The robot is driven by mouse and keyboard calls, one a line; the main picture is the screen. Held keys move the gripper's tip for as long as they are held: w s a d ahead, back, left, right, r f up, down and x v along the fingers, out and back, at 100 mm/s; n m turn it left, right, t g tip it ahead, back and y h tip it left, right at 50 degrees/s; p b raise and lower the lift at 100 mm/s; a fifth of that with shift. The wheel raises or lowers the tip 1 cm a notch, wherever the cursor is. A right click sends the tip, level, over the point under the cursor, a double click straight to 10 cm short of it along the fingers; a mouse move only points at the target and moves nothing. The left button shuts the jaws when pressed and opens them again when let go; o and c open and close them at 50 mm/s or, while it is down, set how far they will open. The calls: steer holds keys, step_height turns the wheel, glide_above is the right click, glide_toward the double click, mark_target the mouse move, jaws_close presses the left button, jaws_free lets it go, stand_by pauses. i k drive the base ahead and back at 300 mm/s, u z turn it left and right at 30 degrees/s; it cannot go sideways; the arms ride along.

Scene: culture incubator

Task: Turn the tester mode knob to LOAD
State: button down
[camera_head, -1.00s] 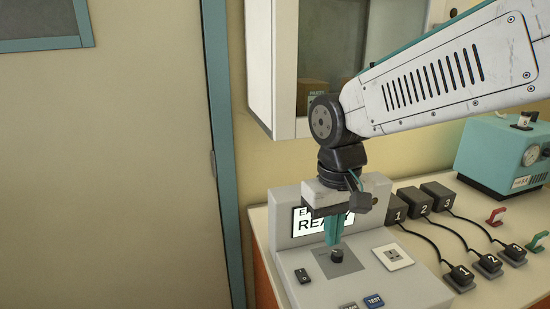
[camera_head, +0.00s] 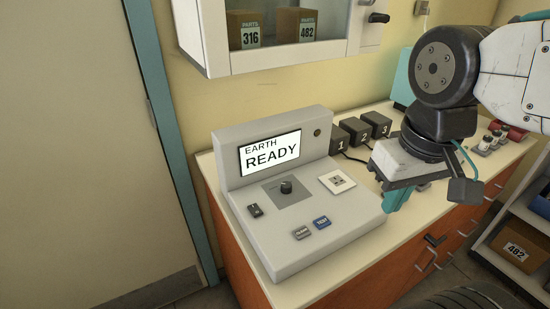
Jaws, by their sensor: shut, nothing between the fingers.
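The tester (camera_head: 330,238) is a grey console on the bench top, with an upright back panel. Its screen (camera_head: 270,152) reads EARTH READY. The mode knob (camera_head: 286,187) is a small black dial on a darker square plate in the middle of the sloped face; its pointer and markings are too small to read. My gripper (camera_head: 396,202) has teal fingers pointing down, shut and empty. It is to the right of the tester in the picture, apart from the knob.
A black rocker switch (camera_head: 255,210), a grey button (camera_head: 301,232), a blue TEST button (camera_head: 322,222) and a white socket (camera_head: 338,181) are on the tester face. Numbered black boxes (camera_head: 354,130) stand behind it. A wall cabinet (camera_head: 300,58) hangs above. A shelf with a box (camera_head: 518,251) stands at right.

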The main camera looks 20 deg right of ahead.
mark_target(286, 188)
steer(key=k, duration=0.5)
steer(key=z, duration=1.6)
steer(key=i, duration=0.5)
steer(key=u, duration=1.55)
